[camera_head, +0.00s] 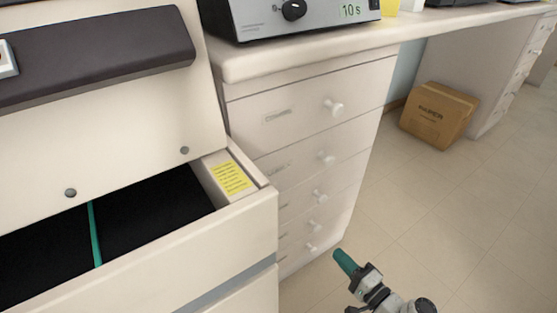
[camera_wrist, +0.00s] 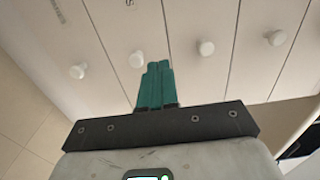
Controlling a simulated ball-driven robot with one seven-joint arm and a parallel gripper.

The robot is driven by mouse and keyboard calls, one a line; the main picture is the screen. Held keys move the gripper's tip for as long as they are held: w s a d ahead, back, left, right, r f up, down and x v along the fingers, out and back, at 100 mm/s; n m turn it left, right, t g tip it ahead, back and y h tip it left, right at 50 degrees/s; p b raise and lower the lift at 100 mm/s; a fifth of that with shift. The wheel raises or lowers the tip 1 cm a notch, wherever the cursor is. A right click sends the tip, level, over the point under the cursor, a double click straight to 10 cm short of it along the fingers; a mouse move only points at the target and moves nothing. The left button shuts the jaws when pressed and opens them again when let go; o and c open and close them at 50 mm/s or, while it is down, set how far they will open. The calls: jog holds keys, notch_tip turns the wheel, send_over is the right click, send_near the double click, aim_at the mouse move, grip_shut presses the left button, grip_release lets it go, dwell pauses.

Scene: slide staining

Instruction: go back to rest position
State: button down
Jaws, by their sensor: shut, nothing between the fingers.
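My gripper (camera_head: 345,262) shows at the lower middle of the head view, over the floor and to the right of the drawer cabinet. Its teal fingers are together and hold nothing. In the wrist view the teal fingers (camera_wrist: 155,85) stand side by side, pointing at the cabinet's drawer fronts (camera_wrist: 190,35), which carry round white knobs. A gap to the drawer fronts seems to remain, but its size is hard to judge.
An open drawer (camera_head: 240,225) with a dark inside, a teal divider (camera_head: 95,235) and a yellow label juts out at left. A grey device (camera_head: 280,15) with a dial stands on the bench (camera_head: 300,58). A cardboard box (camera_head: 438,114) sits on the floor. The floor at right is clear.

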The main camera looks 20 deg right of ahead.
jog(key=s+a+f+n+g+y, duration=0.3)
jog(key=s+a+f+n+g, duration=0.1)
jog(key=s+a+n+g, duration=0.6)
jog(key=s+d+r+n+g+h, duration=0.25)
jog(key=s+d+h, duration=0.2)
jog(key=s, duration=0.35)
jog(key=s+d+r+n+g+h, duration=0.25)
jog(key=s+d+g+h, duration=0.2)
jog(key=s, duration=0.35)
notch_tip(320, 180, up, 35)
jog(key=m+p, duration=0.1)
jog(key=p, duration=3.4)
jog(key=shift+d+r+t, duration=0.15)
jog(key=shift+d+t, duration=0.2)
jog(key=shift+t, duration=0.05)
jog(key=shift+s, duration=0.1)
